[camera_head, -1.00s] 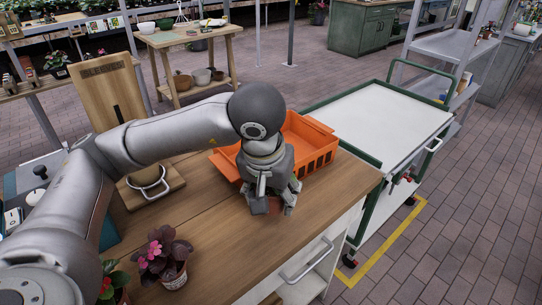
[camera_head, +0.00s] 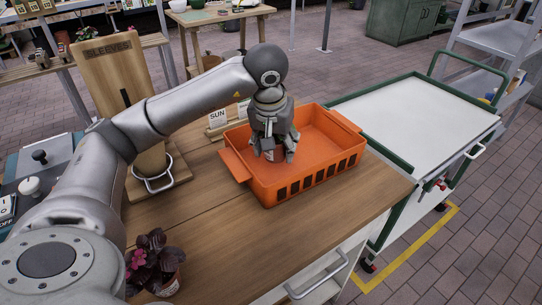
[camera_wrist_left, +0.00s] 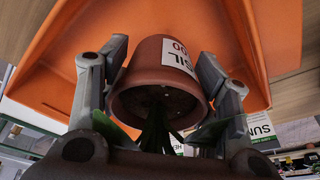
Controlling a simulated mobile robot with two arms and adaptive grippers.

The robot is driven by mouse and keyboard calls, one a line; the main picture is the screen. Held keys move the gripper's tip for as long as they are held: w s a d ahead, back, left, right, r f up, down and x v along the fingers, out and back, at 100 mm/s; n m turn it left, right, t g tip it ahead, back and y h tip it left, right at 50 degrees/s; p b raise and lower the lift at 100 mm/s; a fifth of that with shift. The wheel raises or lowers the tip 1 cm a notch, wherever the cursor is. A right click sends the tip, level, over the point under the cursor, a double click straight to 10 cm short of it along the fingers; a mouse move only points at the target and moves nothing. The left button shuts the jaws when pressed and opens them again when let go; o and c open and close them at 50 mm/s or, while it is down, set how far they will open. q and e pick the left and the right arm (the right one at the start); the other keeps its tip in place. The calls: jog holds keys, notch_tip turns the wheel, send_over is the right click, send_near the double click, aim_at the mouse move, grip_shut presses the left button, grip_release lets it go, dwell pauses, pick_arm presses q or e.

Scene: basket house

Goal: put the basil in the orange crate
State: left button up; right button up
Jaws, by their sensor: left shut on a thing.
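The basil is in a terracotta pot (camera_wrist_left: 160,75) with a white label, and its green leaves (camera_wrist_left: 155,130) show close to my palm in the left wrist view. My left gripper (camera_head: 274,156) is shut on this pot, a finger on either side. In the head view the gripper points down within the outline of the orange crate (camera_head: 320,177), towards its left side, and mostly hides the pot. The crate stands on the wooden bench, and its orange wall (camera_wrist_left: 45,65) also fills the back of the left wrist view. I cannot tell whether the pot touches the crate floor.
A dark-leaved plant with pink flowers (camera_head: 148,262) stands at the bench's near edge. A small SUN sign (camera_head: 217,118) is behind the crate's left corner. A white-topped green cart (camera_head: 415,115) stands to the right. Bare bench top (camera_head: 220,240) lies in front of the crate.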

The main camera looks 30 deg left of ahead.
aim_at(270, 169)
pick_arm(q)
jog(key=shift+w+a+f, duration=0.3)
jog(key=shift+a+f, duration=0.35)
jog(key=shift+f, duration=0.2)
jog(key=shift+w+a+f, duration=0.15)
jog(key=shift+f, duration=0.05)
jog(key=x, duration=0.2)
jog(key=p+x, duration=0.1)
jog(key=shift+s+a, duration=0.15)
jog(key=shift+s, duration=0.1)
jog(key=shift+f, duration=0.55)
jog(key=o, duration=1.2)
jog(key=shift+c, duration=0.2)
pick_arm(e)
jog(key=shift+w+a+r, duration=0.15)
jog(key=shift+w+r, duration=0.4)
jog(key=shift+w, duration=0.25)
